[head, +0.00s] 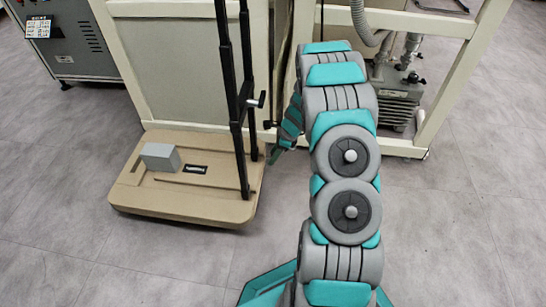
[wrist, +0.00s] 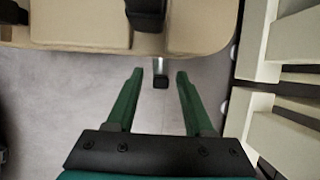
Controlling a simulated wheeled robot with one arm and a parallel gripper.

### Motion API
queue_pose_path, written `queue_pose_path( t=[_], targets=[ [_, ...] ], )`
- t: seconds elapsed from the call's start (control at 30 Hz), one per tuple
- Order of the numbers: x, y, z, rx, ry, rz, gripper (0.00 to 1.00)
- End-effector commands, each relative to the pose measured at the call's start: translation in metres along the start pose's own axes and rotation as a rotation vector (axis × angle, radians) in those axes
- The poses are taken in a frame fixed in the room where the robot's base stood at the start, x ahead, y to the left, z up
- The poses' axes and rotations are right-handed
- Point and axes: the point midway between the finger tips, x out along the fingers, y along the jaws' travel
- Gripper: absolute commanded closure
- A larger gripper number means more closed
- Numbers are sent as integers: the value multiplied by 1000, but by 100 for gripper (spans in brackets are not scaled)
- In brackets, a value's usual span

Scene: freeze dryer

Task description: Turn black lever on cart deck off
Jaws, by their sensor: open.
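The beige cart (head: 215,205) stands left of my arm in the head view, and its edge (wrist: 190,38) crosses the top of the wrist view. A short silver stem with a black end (wrist: 160,82) sticks out from this edge; I cannot tell whether it is the black lever. In the head view a small black handle (head: 257,101) juts from the cart's black upright. My gripper (head: 279,152) is just right of the deck, partly hidden by my arm. In the wrist view my gripper (wrist: 157,82) is open, its green fingers apart on either side of the stem, not visibly touching it.
A grey box (head: 160,157) and a black plate (head: 193,169) with a pale mark lie on the deck. A cream frame (head: 465,75) with a pump (head: 396,97) stands at the right; pale panels (wrist: 285,125) flank my right finger. Open floor lies in front.

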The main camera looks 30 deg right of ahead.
Motion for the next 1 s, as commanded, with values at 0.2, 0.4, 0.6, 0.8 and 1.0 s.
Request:
queue_pose_path(
  t=[0.2, 0.4, 0.6, 0.8, 1.0],
  targets=[
    [8, 0, 0, -2, 1, -2, 48],
    [7, -1, 0, -2, 1, -2, 56],
    [7, -1, 0, -2, 1, -2, 79],
    [7, -1, 0, -2, 1, -2, 100],
    [7, -1, 0, -2, 0, -2, 100]
  ],
)
